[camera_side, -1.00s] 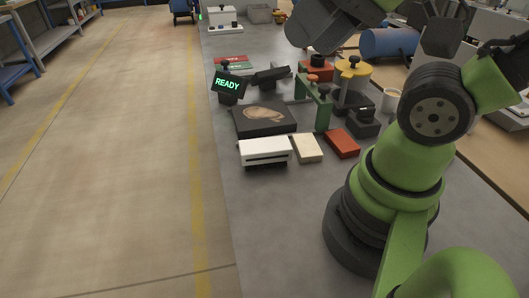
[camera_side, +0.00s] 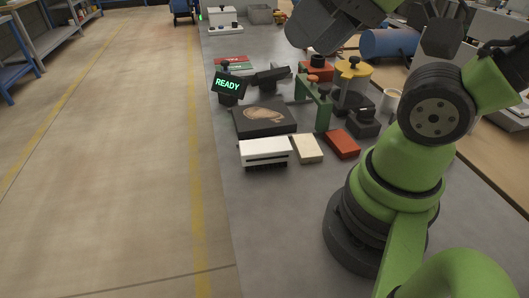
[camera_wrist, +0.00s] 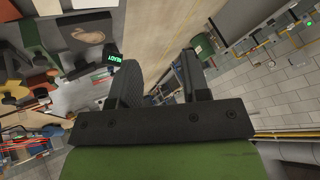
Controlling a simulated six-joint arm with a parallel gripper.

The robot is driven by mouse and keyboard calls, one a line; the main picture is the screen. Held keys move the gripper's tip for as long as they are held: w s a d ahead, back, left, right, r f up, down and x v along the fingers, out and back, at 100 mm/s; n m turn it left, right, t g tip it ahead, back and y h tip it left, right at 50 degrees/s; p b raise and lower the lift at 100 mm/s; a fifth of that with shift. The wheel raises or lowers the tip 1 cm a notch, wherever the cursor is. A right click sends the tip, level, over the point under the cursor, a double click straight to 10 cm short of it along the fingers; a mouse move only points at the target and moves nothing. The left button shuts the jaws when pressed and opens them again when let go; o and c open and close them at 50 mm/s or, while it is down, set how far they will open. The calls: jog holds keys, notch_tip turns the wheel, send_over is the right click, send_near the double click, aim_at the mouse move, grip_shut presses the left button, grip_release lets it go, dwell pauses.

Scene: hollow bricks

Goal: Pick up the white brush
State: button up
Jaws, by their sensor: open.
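The white brush (camera_side: 264,151) lies on the grey bench in the side view, a long white block with dark parts along its front and underside. In the wrist view only a bit of the white brush (camera_wrist: 95,3) shows at the top edge. My gripper (camera_wrist: 160,65) has its two dark fingers apart with nothing between them. It is away from the brush, and its fingertips are not clearly visible in the side view.
A black box with a tan shape on top (camera_side: 255,123) stands just behind the brush. A cream block (camera_side: 307,149) and a red block (camera_side: 342,143) lie to its right. A READY display (camera_side: 229,85) and a green stand (camera_side: 322,112) are farther back. The bench in front is clear.

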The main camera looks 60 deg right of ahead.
jog(key=o, duration=0.8)
jog(key=shift+o, duration=0.2)
